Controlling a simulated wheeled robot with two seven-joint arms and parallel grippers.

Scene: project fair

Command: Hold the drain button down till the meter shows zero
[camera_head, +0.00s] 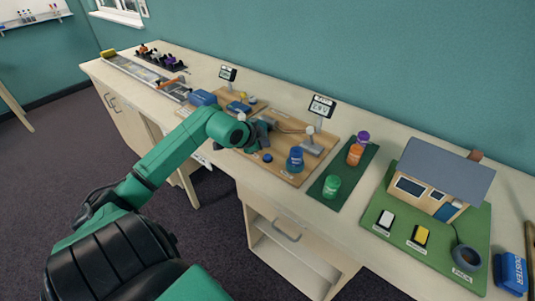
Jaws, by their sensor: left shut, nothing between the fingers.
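My left gripper (257,145) is shut and empty, low over the wooden board (288,176) in the middle of the bench. A small round dark blue button (267,157) is on that board, just in front of the fingers; I cannot tell whether they touch anything. Its label is too small to read, so I cannot tell if it is the drain button. A meter with a small display (321,105) stands behind the board, its digits unreadable. A second display (227,73) stands further left. My right gripper is not in view.
A blue cup (295,160) stands on the board's right part near a grey stand (313,143). Green (332,187), orange (355,155) and purple (363,138) cups stand on a dark green mat. A model house (437,180) is at right.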

